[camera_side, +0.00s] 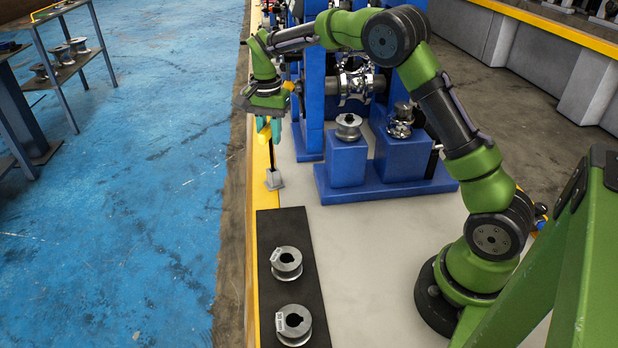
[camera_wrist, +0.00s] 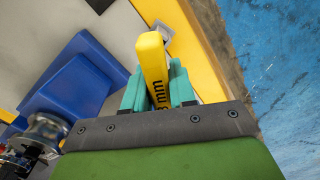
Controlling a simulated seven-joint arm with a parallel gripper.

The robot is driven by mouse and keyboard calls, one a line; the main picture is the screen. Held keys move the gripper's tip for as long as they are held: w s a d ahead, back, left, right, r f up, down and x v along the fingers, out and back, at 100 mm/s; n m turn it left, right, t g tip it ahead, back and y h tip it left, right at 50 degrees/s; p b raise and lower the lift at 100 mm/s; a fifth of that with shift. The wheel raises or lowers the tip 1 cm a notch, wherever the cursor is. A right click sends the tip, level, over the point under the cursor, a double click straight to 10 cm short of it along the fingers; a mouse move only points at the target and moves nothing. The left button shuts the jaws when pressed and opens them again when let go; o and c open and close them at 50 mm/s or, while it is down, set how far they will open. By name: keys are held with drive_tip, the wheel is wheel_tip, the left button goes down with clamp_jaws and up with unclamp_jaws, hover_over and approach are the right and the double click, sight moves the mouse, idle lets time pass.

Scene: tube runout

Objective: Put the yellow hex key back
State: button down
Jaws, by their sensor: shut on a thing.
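The yellow hex key (camera_wrist: 152,62) is between the teal fingers of my gripper (camera_wrist: 158,92), with dark "mm" lettering on its handle. In the side view my gripper (camera_side: 268,128) is shut on the yellow handle (camera_side: 264,136), above the yellow edge strip. A thin dark shaft runs down from the handle to a small grey holder block (camera_side: 274,180). I cannot tell whether the shaft's tip is inside the block or just over it. In the wrist view the grey block (camera_wrist: 164,29) is partly hidden behind the handle.
Blue stands (camera_side: 347,160) with metal parts on top are right of my gripper. A black mat (camera_side: 288,223) with two flanged metal spools lies nearer the camera. The light bench top between is clear. The blue floor (camera_side: 150,200) lies beyond the left edge.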

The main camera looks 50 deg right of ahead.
drive_tip(key=shift+f, duration=1.7)
drive_tip(key=shift+c, duration=0.2)
unclamp_jaws()
drive_tip(key=shift+r, duration=0.1)
drive_tip(key=shift+r, duration=4.95)
drive_tip(key=shift+r, duration=0.1)
